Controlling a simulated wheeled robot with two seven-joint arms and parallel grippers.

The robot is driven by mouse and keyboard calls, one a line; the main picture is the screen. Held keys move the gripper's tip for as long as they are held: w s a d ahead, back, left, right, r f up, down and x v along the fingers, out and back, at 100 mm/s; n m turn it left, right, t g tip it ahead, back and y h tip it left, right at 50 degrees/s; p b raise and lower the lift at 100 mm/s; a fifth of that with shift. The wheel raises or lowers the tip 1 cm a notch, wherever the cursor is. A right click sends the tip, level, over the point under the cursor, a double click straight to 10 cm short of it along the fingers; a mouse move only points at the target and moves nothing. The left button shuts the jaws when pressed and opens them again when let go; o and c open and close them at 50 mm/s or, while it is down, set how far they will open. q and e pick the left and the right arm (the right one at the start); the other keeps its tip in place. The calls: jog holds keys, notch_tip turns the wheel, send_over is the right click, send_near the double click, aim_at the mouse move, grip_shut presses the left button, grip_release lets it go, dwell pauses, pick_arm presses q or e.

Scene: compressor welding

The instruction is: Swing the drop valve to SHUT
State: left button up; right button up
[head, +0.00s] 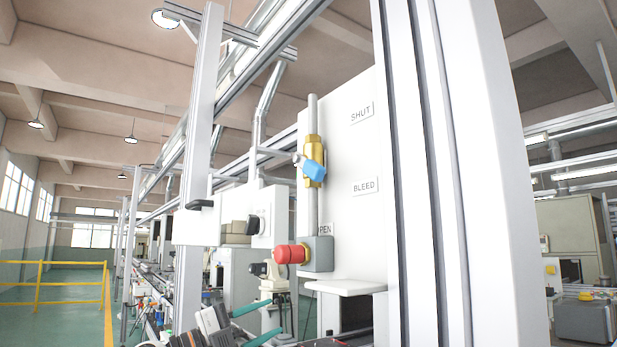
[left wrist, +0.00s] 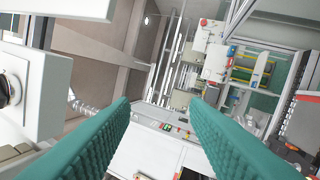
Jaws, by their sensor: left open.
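The drop valve (head: 310,150) is a brass body on a vertical grey pipe in front of a white panel in the head view. Its blue handle (head: 315,170) sticks out from the brass, toward the right and slightly down. The SHUT label (head: 361,112) is above and right of the handle; the BLEED label (head: 365,186) is right and slightly lower. The OPEN label (head: 326,229) is partly hidden by the pipe. My left gripper (head: 275,317) is open and empty, low and left of the valve, well apart from it. Its teal fingers also show in the left wrist view (left wrist: 160,105).
A red push button (head: 290,254) on a grey box juts out below the valve. A white shelf (head: 345,287) is under it. A thick aluminium post (head: 440,180) stands right of the panel, a thinner post (head: 201,130) left. A black knob (head: 254,225) sits on a white box.

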pick_arm(q)
jog(key=s+d+r+m+g, duration=0.1)
jog(key=s+r+m+g, duration=0.2)
jog(key=s+r+m, duration=0.6)
jog(key=n+t+y+b, duration=0.1)
jog(key=t+y, duration=0.2)
jog(key=y, duration=0.1)
send_near(308, 170)
jog(key=p+x, duration=0.4)
jog(key=x, duration=0.5)
jog(key=shift+w+d+r, duration=0.1)
jog(key=shift+w+d, duration=0.1)
jog(key=shift+d, duration=0.15)
jog(key=shift+w+d, duration=0.25)
jog(key=shift+d, duration=0.1)
grip_shut()
